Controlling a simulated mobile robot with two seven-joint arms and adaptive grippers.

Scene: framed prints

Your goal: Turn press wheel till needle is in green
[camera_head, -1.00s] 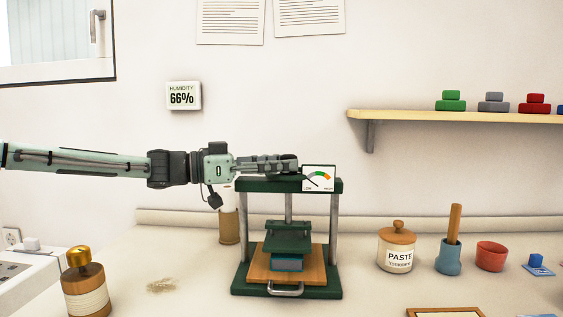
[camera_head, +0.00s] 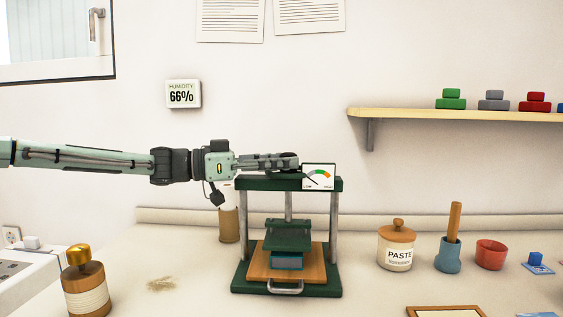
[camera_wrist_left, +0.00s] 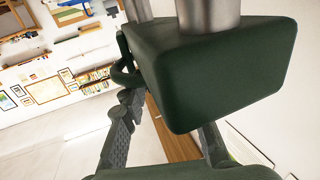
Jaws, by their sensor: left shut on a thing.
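The green press (camera_head: 337,185) stands on the counter, with two grey posts and a central screw. Its dark wheel (camera_head: 290,156) is on top, mostly hidden by my left gripper (camera_head: 284,161), which is shut on it. The white gauge (camera_head: 319,184) is at the top right of the press; its needle points up-left, on the low side of the green band. The green pressing plate (camera_head: 288,228) is just above a teal-blue block (camera_head: 288,262) on a wooden board (camera_head: 258,266); contact is unclear. The left wrist view shows dark fingers (camera_wrist_left: 168,135) beside a green beam (camera_wrist_left: 220,75). My right gripper is out of view.
A gold-topped jar (camera_head: 87,285) stands at the front left. The paste jar (camera_head: 396,249), a blue cup (camera_head: 448,255) and a red bowl (camera_head: 491,255) are right of the press. A shelf (camera_head: 420,115) hangs at upper right. Counter around the press is mostly clear.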

